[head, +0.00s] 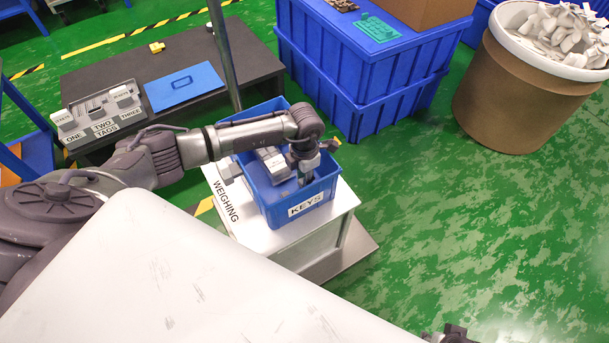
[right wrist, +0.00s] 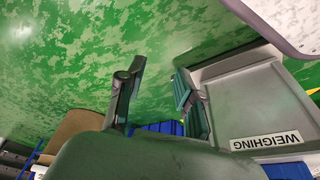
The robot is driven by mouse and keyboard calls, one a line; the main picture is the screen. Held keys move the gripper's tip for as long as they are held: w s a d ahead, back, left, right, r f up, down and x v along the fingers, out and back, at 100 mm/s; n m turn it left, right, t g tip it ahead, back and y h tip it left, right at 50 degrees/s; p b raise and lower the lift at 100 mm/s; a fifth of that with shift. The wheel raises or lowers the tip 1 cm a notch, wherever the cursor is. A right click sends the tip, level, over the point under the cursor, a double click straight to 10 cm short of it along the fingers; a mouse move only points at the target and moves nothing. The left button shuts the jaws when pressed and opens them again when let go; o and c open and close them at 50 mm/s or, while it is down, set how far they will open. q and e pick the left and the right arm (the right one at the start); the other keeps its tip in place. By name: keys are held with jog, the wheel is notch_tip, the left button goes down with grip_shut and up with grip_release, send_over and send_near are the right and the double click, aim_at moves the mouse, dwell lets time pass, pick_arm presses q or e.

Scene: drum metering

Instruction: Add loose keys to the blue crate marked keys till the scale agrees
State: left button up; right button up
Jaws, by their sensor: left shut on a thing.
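The blue crate marked KEYS (head: 309,205) stands on the white weighing stand (head: 282,237), with grey and white keys (head: 273,163) inside. My left gripper (head: 306,170) points down inside the crate's right part. It is shut on a pale piece, apparently a key, though its fingers are partly hidden. The brown drum (head: 500,95) at the upper right is heaped with loose white keys (head: 565,30). My right gripper shows only in part at the bottom edge of the head view. In the right wrist view, my right gripper (right wrist: 158,92) has its fingers apart and empty. No scale reading is visible.
A dark low table (head: 170,50) holds a tag tray (head: 100,112) marked ONE, TWO, THREE and a blue panel (head: 184,84). Stacked blue bins (head: 365,75) stand behind the crate. A metal pole (head: 223,55) rises behind it. Green floor at the right is clear.

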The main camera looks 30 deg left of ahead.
pick_arm(q)
jog(key=shift+f, duration=0.1)
pick_arm(e)
jog(key=shift+r, duration=0.35)
pick_arm(q)
jog(key=shift+f, duration=0.2)
pick_arm(e)
jog(key=shift+r, duration=0.7)
pick_arm(q)
jog(key=o, duration=0.8)
pick_arm(e)
jog(key=shift+f, duration=0.15)
jog(key=shift+s, duration=0.1)
